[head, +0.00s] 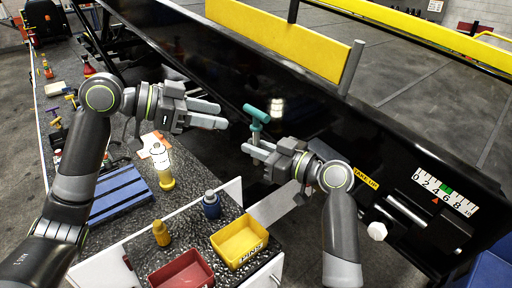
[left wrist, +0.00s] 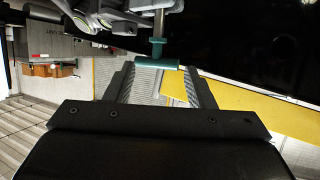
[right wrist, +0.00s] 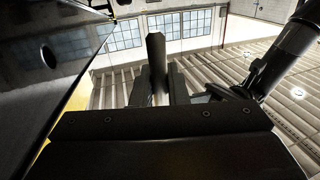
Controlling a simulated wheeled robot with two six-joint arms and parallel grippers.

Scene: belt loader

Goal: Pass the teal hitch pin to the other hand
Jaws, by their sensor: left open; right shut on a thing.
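The teal hitch pin (head: 257,114) is upright in the head view, with its T-shaped handle on top. My right gripper (head: 259,150) is shut on its lower shaft. My left gripper (head: 222,114) is open and empty, to the left of the pin, with a gap between its fingertips and the handle. In the left wrist view the teal handle (left wrist: 156,58) lies across the space just beyond the two open fingers (left wrist: 158,84). In the right wrist view the pin (right wrist: 156,62) looks dark and stands up between the fingers (right wrist: 158,85).
The black belt loader side with a yellow panel (head: 280,38) stands behind both grippers.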

